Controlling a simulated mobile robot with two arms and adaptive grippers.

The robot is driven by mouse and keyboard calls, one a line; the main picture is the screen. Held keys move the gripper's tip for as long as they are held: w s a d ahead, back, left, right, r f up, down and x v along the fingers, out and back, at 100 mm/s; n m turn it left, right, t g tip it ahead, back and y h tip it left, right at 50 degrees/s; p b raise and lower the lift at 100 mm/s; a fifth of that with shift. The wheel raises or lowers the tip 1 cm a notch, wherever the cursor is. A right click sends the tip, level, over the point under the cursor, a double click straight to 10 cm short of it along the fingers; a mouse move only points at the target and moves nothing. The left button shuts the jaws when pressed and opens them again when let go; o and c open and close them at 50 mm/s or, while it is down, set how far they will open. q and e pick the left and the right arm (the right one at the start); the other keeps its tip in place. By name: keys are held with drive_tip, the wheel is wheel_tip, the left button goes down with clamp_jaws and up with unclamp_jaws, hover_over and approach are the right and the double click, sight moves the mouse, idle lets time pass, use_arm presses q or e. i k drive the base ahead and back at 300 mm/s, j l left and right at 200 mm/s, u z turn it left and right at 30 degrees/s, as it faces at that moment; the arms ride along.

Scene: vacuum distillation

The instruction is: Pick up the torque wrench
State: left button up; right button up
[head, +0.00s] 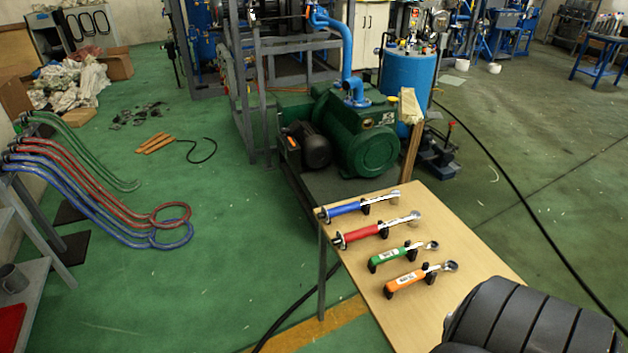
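Several torque wrenches with coloured handles and metal heads lie on black holders on a light wooden table (452,233) in the head view. The blue wrench (346,209) is farthest back, then the red wrench (362,232), the green wrench (388,256) and the orange wrench (405,281) nearest the front. Their heads point to the right. Small labels on the green and orange handles are too small to read. Neither of my grippers shows in this view. A dark ribbed link of my own arm covers the table's front right part.
A green pump (350,130) stands behind the table, with a blue tank (410,85) beyond it. Blue and red hoses (90,190) run down to the floor at the left. A black cable (520,210) crosses the floor at the right. The green floor left of the table is mostly clear.

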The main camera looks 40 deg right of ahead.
sight(413, 218)
drive_tip(key=i+j+z, duration=0.15)
drive_tip(key=i, duration=0.25)
drive_tip(key=i+j+z, duration=0.1)
drive_tip(key=i, duration=0.3)
drive_tip(key=i+z, duration=0.2)
drive_tip(key=z, duration=0.3)
drive_tip(key=i+z, duration=0.2)
drive_tip(key=z, duration=0.25)
drive_tip(key=i+j+z, duration=0.2)
drive_tip(key=z, duration=0.3)
drive_tip(key=i+j+z, duration=0.15)
drive_tip(key=z, duration=0.3)
